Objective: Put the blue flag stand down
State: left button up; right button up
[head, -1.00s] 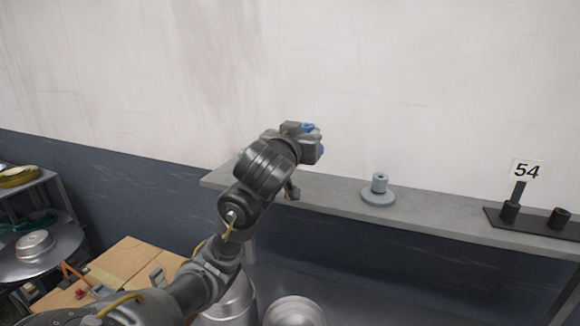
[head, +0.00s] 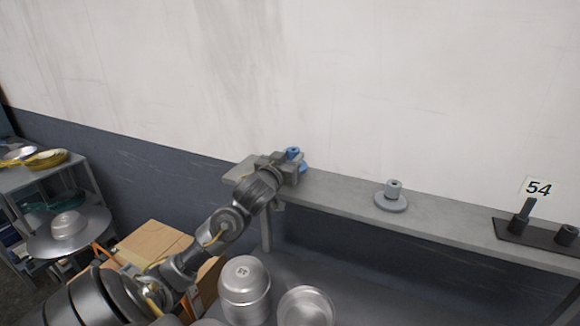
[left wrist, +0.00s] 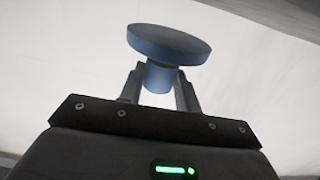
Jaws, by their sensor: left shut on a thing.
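The blue flag stand (head: 293,153) is at the left end of the grey shelf (head: 340,192) in the head view, partly hidden by my left gripper (head: 290,165). In the left wrist view the blue stand (left wrist: 168,45) shows its round disc and short stem, with the stem between the two fingers of my left gripper (left wrist: 160,88). The gripper is shut on the stem. The stand is over or on the shelf top; I cannot tell whether its base touches it. My right gripper is not in view.
A grey flag stand (head: 391,197) stands farther right on the shelf. A black holder (head: 540,236) with a "54" sign (head: 538,187) is at the right end. Metal pots (head: 245,285) and a cardboard box (head: 150,243) are below. The shelf between the stands is clear.

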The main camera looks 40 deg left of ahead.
pick_arm(q)
notch_tip(320, 180, down, 2)
jog(key=shift+a+f+p, duration=0.15)
jog(key=shift+p, duration=0.45)
jog(key=shift+f, duration=0.5)
jog(key=o, duration=1)
jog(key=shift+f, duration=0.15)
jog(key=shift+o, duration=0.2)
jog(key=shift+r, duration=0.2)
